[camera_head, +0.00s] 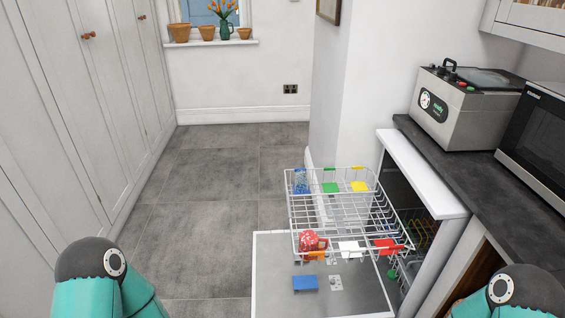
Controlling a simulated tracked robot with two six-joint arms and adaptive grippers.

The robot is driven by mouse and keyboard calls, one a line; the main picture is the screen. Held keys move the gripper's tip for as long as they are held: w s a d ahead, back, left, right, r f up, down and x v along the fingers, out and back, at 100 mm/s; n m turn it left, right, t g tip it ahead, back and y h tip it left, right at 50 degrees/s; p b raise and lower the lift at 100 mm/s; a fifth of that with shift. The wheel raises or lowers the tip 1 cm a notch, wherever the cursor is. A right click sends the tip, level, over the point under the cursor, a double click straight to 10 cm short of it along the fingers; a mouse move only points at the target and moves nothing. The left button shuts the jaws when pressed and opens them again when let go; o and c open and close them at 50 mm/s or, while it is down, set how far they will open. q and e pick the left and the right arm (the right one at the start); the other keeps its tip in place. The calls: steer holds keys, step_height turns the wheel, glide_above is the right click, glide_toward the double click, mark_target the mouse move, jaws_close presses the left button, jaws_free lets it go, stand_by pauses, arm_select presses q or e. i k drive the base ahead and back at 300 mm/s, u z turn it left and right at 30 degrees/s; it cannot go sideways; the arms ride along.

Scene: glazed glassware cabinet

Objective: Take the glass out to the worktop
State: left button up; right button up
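A small blue-patterned item (301,181), which may be the glass, sits at the far left corner of the pulled-out dishwasher rack (345,208). It is too small to tell for certain. The dark worktop (460,187) runs along the right, above the open dishwasher. Only teal and dark links of my two arms show at the bottom left and bottom right corners. Neither gripper is in view.
A red mug (309,241) and several coloured pieces lie in the rack. The open dishwasher door (275,270) bears a blue block (305,283). A steel appliance (465,105) and a microwave (540,130) stand on the worktop. The floor at left is clear.

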mark_target(301, 181)
steer(key=u, duration=0.1)
steer(key=i, duration=0.9)
steer(key=u, duration=0.2)
